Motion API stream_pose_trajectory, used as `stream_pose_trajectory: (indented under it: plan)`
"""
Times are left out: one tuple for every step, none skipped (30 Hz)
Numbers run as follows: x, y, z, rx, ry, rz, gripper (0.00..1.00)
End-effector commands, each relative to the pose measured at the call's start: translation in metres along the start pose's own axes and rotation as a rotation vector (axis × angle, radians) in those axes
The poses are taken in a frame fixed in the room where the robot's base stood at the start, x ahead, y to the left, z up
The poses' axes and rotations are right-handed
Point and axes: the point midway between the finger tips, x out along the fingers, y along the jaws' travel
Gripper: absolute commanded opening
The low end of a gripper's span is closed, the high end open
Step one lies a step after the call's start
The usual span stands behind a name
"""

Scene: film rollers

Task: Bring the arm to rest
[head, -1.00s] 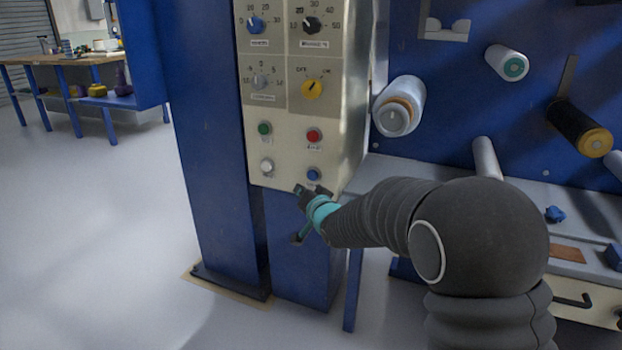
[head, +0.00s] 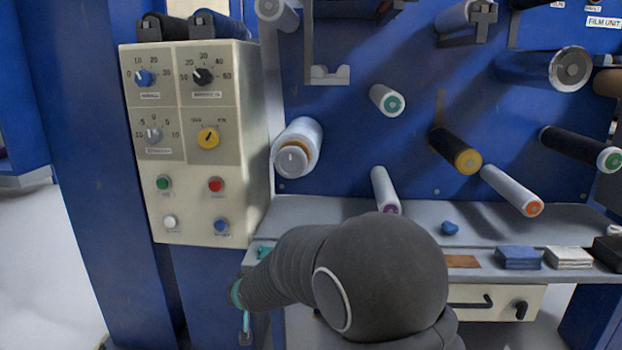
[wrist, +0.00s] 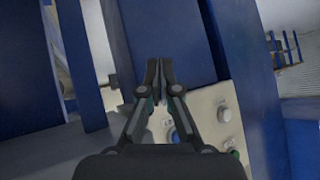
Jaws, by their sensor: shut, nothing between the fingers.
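My gripper (wrist: 160,75) shows in the wrist view with its two dark fingers together and nothing between them. It points toward a blue column (wrist: 178,35). In the head view my gripper (head: 245,322) is partly hidden by my arm, with a teal band at its wrist. It is below the lower right corner of the cream control panel (head: 228,195). My bent dark arm fills the lower middle of the head view. The same panel shows tilted at the lower right of the wrist view (wrist: 207,100), with white and blue buttons near the fingers.
Rollers stick out of the blue wall on the right, including a white one (head: 298,145) beside the panel. Pale floor (head: 60,270) is open at left.

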Motion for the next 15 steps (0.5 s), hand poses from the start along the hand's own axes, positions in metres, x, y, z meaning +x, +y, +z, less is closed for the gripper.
stream_pose_trajectory:
  plan:
    - [-0.018,0.013,0.011,-0.022,-0.057,0.039,0.0]
    - [-0.029,0.022,0.019,-0.037,-0.096,0.064,0.0]
    - [-0.045,0.035,0.028,-0.053,-0.147,0.095,0.0]
    - [-0.059,0.043,0.035,-0.064,-0.184,0.114,0.0]
    - [-0.072,0.051,0.042,-0.073,-0.219,0.133,0.0]
    - [-0.091,0.062,0.049,-0.082,-0.261,0.155,0.0]
    - [-0.104,0.069,0.055,-0.087,-0.292,0.169,0.0]
    - [-0.118,0.076,0.06,-0.09,-0.319,0.181,0.0]
    - [-0.137,0.084,0.067,-0.094,-0.355,0.197,0.0]
    - [-0.151,0.09,0.072,-0.096,-0.379,0.206,0.0]
    - [-0.165,0.096,0.077,-0.094,-0.402,0.215,0.0]
    - [-0.183,0.102,0.084,-0.093,-0.432,0.225,0.0]
    - [-0.196,0.107,0.088,-0.092,-0.452,0.232,0.0]
    - [-0.21,0.111,0.093,-0.088,-0.47,0.238,0.0]
    - [-0.227,0.116,0.099,-0.083,-0.492,0.245,0.0]
